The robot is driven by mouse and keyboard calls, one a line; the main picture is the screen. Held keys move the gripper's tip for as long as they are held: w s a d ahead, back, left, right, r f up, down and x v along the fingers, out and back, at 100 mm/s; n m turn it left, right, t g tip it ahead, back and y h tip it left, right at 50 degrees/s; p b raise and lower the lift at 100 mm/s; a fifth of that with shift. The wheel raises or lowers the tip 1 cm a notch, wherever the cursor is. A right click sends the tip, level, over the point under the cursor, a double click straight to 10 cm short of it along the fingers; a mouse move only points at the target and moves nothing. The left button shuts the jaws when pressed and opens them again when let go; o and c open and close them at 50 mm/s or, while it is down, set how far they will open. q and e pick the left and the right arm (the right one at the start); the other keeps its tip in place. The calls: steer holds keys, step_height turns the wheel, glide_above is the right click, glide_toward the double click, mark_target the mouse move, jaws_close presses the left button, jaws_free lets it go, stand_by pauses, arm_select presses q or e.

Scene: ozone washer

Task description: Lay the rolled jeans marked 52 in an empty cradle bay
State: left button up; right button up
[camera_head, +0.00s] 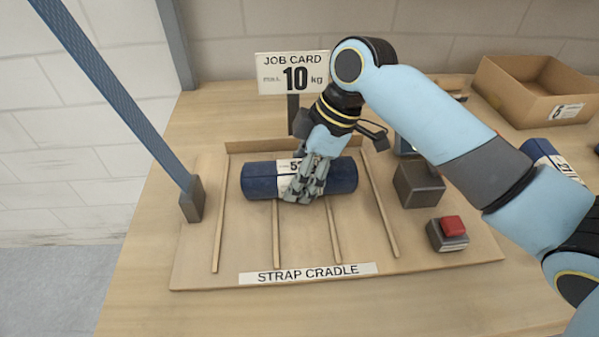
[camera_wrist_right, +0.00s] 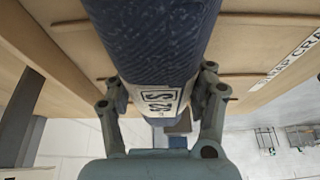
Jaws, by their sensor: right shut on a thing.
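The dark blue rolled jeans (camera_head: 341,176) carry a white label, partly covered by my fingers; a "5" shows on it in the head view. In the right wrist view the roll (camera_wrist_right: 150,40) sits between the fingers with its label near my palm. My right gripper (camera_head: 303,192) is shut around the roll's middle. The strap cradle (camera_head: 305,254) has thin wooden dividers, and no other roll shows in its bays. The roll lies crosswise over the dividers at the back; I cannot tell whether it touches them. My left gripper is out of view.
A job card (camera_head: 292,72) reading 10 kg stands behind the cradle. A blue strap (camera_head: 120,95) slopes to a dark block at the left. A red button box (camera_head: 448,234) is at right. Another blue roll (camera_head: 541,149) and a cardboard box (camera_head: 532,98) are farther right.

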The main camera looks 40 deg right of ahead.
steer(key=o, duration=1.5)
steer(key=shift+f, duration=0.1)
